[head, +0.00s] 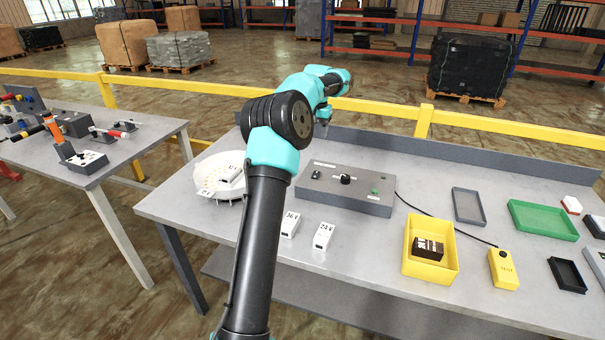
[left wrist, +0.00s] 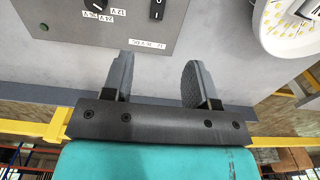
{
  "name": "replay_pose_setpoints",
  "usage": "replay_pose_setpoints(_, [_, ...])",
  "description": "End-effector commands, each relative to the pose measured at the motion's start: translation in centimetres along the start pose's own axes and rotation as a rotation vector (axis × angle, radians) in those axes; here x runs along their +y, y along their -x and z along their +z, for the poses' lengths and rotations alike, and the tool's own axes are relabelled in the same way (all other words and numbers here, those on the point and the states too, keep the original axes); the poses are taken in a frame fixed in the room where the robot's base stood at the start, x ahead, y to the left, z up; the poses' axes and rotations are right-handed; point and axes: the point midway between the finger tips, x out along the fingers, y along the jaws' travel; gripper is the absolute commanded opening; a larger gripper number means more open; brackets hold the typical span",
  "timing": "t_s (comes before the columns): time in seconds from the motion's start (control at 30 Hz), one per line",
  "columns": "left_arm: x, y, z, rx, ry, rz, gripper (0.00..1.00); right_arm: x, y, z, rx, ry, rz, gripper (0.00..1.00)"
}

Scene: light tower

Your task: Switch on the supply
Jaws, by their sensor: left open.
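The supply, a grey box (head: 340,197), sits toward the back middle of the table. Its black rocker switch (head: 316,174) is at the left of its top, a black knob (head: 346,179) in the middle and a small green lamp (head: 375,191) at the right. In the left wrist view the box (left wrist: 75,40) shows upside down, with the switch (left wrist: 157,9) at the top edge beside O and I marks. I cannot tell the switch's position. My left gripper (left wrist: 160,80) is open and empty, above the table behind the box. My right gripper is out of view.
A round white tray (head: 205,188) and two white blocks (head: 290,224) stand near my left arm. A yellow bin (head: 430,262) holds a dark block. A cable runs from the supply to a yellow box (head: 503,269). Green (head: 543,219) and grey (head: 468,206) trays lie right.

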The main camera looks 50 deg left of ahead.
Motion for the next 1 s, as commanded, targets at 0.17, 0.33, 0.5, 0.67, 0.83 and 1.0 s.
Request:
replay_pose_setpoints(0.17, [0.0,0.0,0.0,-0.001,0.0,-0.002,0.53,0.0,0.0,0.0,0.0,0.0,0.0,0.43])
replay_pose_setpoints(0.33, [0.0,-0.1,0.0,-0.001,0.0,-0.001,0.53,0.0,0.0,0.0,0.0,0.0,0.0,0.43])
replay_pose_setpoints(0.5, [0.0,-1.1,0.0,-0.003,0.0,-0.001,0.53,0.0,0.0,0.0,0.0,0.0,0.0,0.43])
replay_pose_setpoints(0.67, [0.1,-3.3,0.1,-0.004,0.0,0.0,0.53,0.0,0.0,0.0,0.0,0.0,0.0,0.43])
replay_pose_setpoints(0.83, [0.1,-6.1,0.1,-0.004,0.0,0.0,0.53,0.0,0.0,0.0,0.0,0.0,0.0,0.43])
replay_pose_setpoints(1.0, [0.0,-9.0,0.1,-0.004,0.0,0.0,0.53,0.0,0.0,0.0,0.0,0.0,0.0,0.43])
